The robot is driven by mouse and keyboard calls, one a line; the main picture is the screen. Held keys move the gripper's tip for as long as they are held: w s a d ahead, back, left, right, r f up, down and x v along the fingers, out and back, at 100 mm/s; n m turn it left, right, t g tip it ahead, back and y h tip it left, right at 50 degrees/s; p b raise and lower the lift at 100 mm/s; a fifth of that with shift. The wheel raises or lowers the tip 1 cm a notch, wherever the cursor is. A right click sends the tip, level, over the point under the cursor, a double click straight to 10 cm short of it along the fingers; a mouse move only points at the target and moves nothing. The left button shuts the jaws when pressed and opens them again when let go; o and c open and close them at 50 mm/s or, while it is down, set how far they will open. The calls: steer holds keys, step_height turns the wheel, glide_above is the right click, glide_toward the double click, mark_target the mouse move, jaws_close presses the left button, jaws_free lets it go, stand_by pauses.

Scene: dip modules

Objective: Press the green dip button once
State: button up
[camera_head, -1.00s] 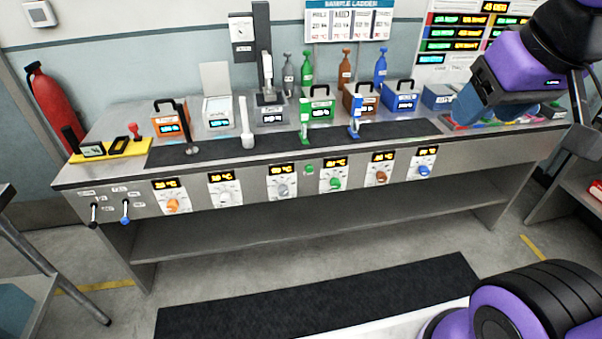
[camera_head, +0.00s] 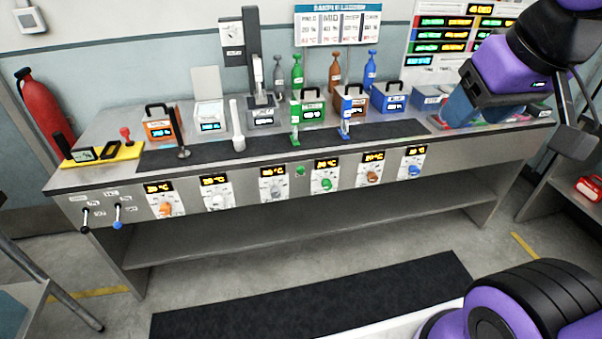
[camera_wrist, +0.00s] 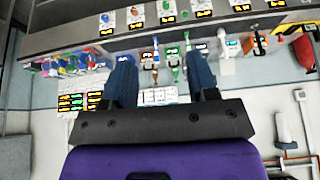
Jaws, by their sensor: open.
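A small round green button (camera_head: 300,170) sits on the front panel of the bench, left of the dial plate with the green knob (camera_head: 326,184). Behind it on the bench top stands the green module (camera_head: 309,106) with a black handle, and a green upright piece (camera_head: 295,124) stands on the dark strip. My gripper (camera_head: 458,108) is at the upper right, over the bench's right end and well away from the green button. In the wrist view my gripper (camera_wrist: 162,75) shows two blue fingers spread apart with nothing between them. The bench appears upside down there.
An orange module (camera_head: 160,127), a brown module (camera_head: 350,103) and a blue module (camera_head: 389,98) line the bench back. Colored bottles stand behind. Several knobs and displays run along the front panel (camera_head: 240,191). The floor before the bench has a dark mat (camera_head: 310,300).

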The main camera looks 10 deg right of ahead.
jaws_close()
stand_by(1.5)
